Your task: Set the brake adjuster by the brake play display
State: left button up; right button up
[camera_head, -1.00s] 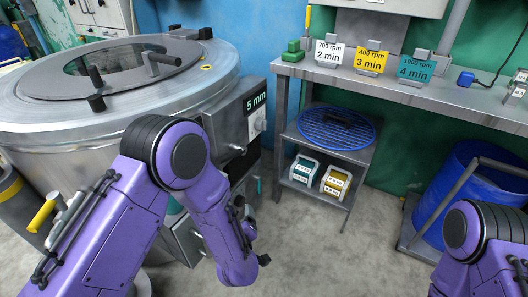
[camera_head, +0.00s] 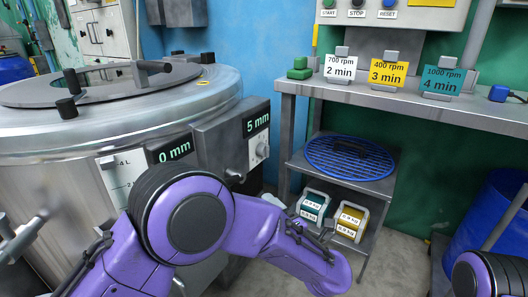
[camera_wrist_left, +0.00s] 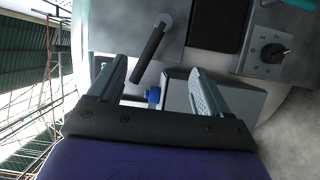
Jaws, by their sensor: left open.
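A display reading 0 mm (camera_head: 175,151) is on the front of the steel drum machine (camera_head: 60,140). A second display reading 5 mm (camera_head: 257,121) is to its right, above a pale plate with a small knob (camera_head: 259,151). I cannot tell which one shows brake play. My left gripper (camera_wrist_left: 160,88) is open in the left wrist view, hidden in the head view. A small blue knob (camera_wrist_left: 152,96) shows between its fingers, apart from them. A dark lever (camera_wrist_left: 150,54) is beyond, and a marked dial (camera_wrist_left: 273,51) is upper right. Which part is the brake adjuster is unclear. My right gripper is out of view.
A steel bench (camera_head: 400,108) at the right carries white, yellow and teal cards with speeds and times. Below it are a blue grate (camera_head: 350,158) and two small labelled weights (camera_head: 350,222). A blue barrel (camera_head: 485,225) stands far right.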

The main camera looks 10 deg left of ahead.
aim_at(262, 150)
jog(key=i, duration=0.9)
